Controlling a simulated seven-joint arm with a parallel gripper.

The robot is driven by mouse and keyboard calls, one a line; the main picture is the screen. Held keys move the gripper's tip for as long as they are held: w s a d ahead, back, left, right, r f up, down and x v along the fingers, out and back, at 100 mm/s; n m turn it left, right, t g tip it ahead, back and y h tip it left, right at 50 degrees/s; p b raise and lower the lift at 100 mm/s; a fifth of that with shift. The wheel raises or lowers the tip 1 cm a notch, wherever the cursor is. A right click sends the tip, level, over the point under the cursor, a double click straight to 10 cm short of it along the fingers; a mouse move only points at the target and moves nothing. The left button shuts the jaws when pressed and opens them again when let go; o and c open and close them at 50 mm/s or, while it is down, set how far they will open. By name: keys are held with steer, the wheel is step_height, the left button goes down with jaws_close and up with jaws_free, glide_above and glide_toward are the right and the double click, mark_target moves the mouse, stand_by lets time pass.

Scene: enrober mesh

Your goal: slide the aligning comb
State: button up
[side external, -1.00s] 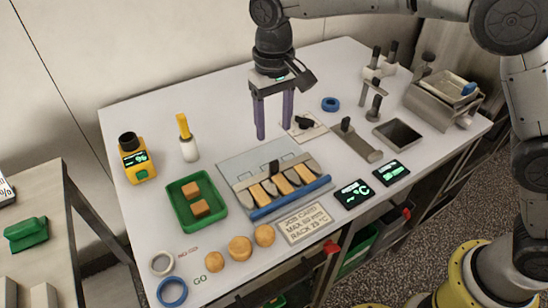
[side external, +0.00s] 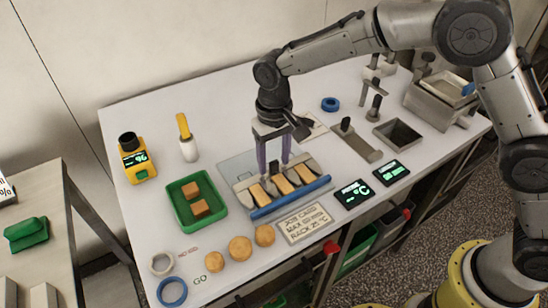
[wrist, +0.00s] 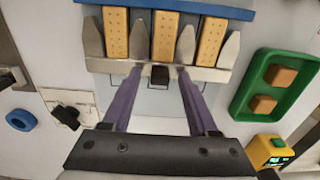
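The aligning comb (side external: 242,188) is a grey metal bar with blunt tines; it also shows in the wrist view (wrist: 208,74). Its tines stand between and beside three tan biscuit bars (wrist: 165,38). A blue rail (wrist: 200,8) runs along the bars' far ends in the wrist view. A black knob (wrist: 159,76) stands at the middle of the comb's bar. My gripper (wrist: 159,74) is open, with one purple finger on each side of the knob and a gap showing on both sides.
A green tray (side external: 183,218) with two brown blocks stands left of the comb. A job card (side external: 305,222) and two dark displays (side external: 354,194) lie in front and right. A metal strip with a black knob (side external: 358,143) lies to the right. Round biscuits (side external: 240,248) lie in front.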

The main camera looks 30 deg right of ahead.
jaws_close()
stand_by(1.3)
